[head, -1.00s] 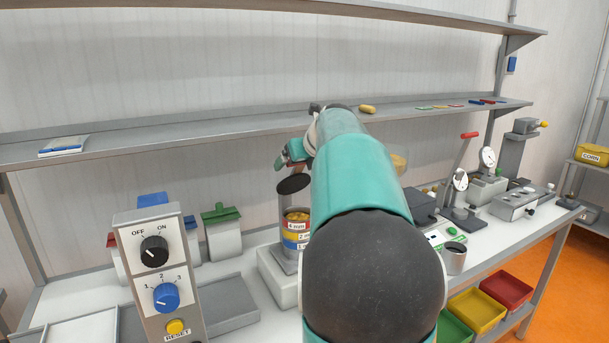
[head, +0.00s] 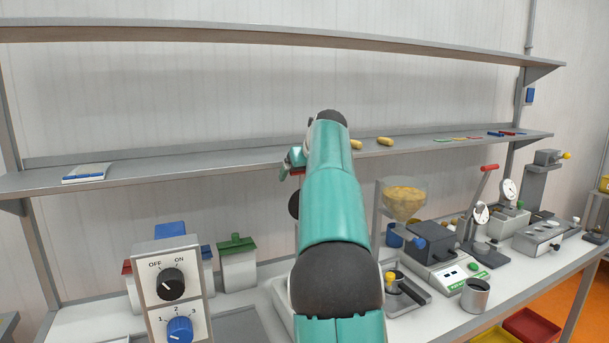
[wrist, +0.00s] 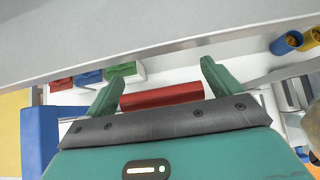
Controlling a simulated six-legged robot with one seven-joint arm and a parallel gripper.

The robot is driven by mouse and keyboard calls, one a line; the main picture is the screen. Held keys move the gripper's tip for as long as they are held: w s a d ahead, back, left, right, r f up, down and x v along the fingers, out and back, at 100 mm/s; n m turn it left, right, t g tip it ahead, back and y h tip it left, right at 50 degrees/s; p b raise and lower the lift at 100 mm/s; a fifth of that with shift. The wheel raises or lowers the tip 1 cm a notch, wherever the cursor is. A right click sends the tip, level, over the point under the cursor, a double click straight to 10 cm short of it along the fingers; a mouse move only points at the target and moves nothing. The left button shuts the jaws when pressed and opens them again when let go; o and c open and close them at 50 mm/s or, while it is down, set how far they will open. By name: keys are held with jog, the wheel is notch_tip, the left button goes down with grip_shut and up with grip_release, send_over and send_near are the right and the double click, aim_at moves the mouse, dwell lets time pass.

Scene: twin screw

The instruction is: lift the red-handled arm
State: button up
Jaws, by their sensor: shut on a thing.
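My gripper (wrist: 162,72) fills the lower part of the wrist view. Its two green fingers stand at either end of a red bar-shaped handle (wrist: 162,96), and it is shut on that handle. In the head view my gripper (head: 295,160) is at the left of my arm, in front of the lower shelf's edge, with a bit of red at it. A black round part (head: 294,205) shows just below, partly behind my arm. The rest of the arm carrying the handle is hidden.
The lower shelf (head: 230,166) runs close to my gripper; its edge (wrist: 120,67) crosses the wrist view. A switch panel (head: 172,250) stands front left. A glass hopper (head: 404,200) stands to the right, and another red-handled lever (head: 488,168) farther right.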

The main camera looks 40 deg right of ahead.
jog(key=shift+w+f+g, duration=0.25)
jog(key=shift+f+g, duration=0.15)
jog(key=shift+f, duration=0.15)
jog(key=o, duration=1.1)
jog(key=shift+w+d, duration=0.1)
jog(key=shift+w, duration=0.05)
jog(key=shift+s+r, duration=0.35)
jog(key=shift+r, duration=0.15)
jog(key=v, duration=1.2)
jog(key=shift+s+r, duration=0.2)
jog(key=shift+s, duration=0.15)
jog(key=shift+s, duration=0.1)
